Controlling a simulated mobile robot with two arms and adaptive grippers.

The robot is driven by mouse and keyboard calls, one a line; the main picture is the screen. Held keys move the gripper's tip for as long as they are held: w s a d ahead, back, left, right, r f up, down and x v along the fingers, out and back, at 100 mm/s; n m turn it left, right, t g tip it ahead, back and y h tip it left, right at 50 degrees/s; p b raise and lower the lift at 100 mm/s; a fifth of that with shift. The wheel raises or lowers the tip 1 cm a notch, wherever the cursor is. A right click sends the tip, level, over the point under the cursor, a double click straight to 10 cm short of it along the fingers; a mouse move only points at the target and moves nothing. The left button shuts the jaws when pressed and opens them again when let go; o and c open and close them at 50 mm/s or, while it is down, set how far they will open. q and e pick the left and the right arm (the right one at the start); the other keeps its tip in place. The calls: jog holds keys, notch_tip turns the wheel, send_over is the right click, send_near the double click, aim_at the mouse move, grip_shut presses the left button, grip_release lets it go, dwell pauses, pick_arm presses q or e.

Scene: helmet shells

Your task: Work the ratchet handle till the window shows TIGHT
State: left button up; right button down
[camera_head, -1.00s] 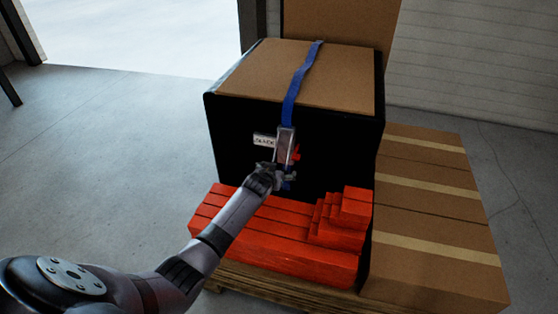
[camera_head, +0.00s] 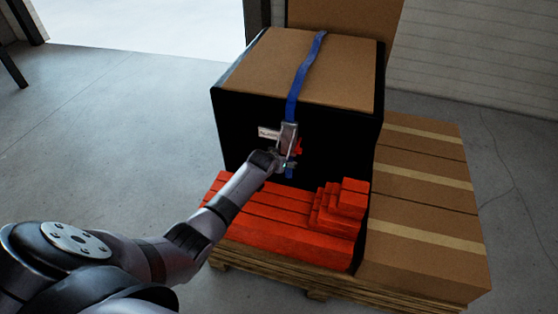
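A blue strap (camera_head: 304,78) runs over the top and down the front of a large black-sided box (camera_head: 345,135). The metal ratchet (camera_head: 289,135) sits on the strap at the box's front, with a red part (camera_head: 298,147) at its right. A small white window (camera_head: 268,133) shows left of the ratchet; its lettering is too small to read surely. My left gripper (camera_head: 284,161) is at the ratchet's lower end, overlapping it in view. Its fingers are too small and covered to tell open from shut. My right gripper is not in view.
Red stacked blocks (camera_head: 275,215) lie in front of the black box, below my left arm. Brown cartons (camera_head: 425,215) with pale tape stand at the right. All rest on a wooden pallet (camera_head: 318,287). The grey floor (camera_head: 120,130) at the left is clear.

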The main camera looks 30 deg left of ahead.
pick_arm(q)
jog(key=shift+w+a+r, duration=0.2)
jog(key=shift+w+r, duration=0.15)
jog(key=shift+r, duration=0.3)
jog(key=o, duration=1.7)
jog(key=shift+s+d+f, duration=0.1)
jog(key=shift+s+f, duration=0.1)
jog(key=shift+c, duration=0.2)
jog(key=shift+f, duration=0.1)
jog(key=v, duration=1.2)
jog(key=shift+f, duration=0.1)
